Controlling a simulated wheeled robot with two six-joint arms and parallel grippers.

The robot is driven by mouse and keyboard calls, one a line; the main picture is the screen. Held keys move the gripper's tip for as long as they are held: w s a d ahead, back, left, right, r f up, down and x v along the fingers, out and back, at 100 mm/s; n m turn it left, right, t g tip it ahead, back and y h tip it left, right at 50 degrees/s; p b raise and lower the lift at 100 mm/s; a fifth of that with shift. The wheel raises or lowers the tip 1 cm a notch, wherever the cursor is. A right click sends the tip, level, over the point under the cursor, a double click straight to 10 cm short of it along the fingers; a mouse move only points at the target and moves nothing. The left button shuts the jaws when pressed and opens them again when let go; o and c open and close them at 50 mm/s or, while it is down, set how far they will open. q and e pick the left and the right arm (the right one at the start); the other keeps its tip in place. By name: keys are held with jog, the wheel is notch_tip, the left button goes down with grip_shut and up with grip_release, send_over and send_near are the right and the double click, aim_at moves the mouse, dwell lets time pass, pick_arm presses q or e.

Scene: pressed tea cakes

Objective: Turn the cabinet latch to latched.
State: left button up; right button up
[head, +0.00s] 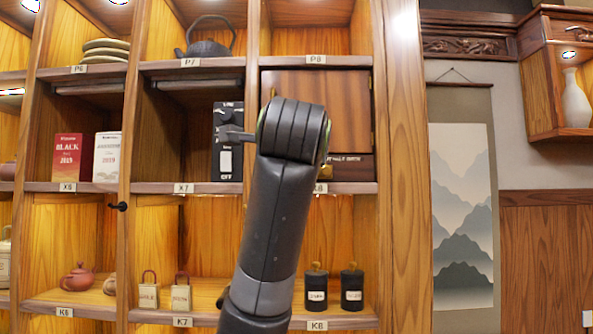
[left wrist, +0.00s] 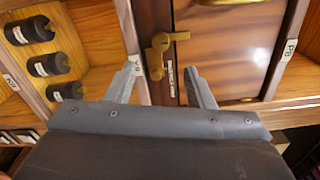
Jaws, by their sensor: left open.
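The closed brown wooden cabinet (head: 352,105) stands in the upper right shelf bay in the head view, partly hidden behind my arm. In the left wrist view, the cabinet door (left wrist: 230,60) fills the upper right, turned sideways. A brass latch (left wrist: 157,52) with a small knob and arm sits on its edge, beside a small white label strip. My left gripper (left wrist: 163,72) is open, its two fingers on either side of the latch area. I cannot tell whether they touch it. In the head view my arm hides the latch and the gripper's tips. My right gripper is not in view.
Black canisters (head: 316,290) stand on the shelf below. A black switch box (head: 228,140) stands left of my arm. Shelf dividers and ledges closely frame the cabinet. A kettle (head: 208,47) sits above left. A hanging scroll (head: 462,215) is on the wall at right.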

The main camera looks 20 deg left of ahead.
pick_arm(q)
jog(key=b+v, duration=0.3)
jog(key=v, duration=0.5)
jog(key=shift+w, duration=0.1)
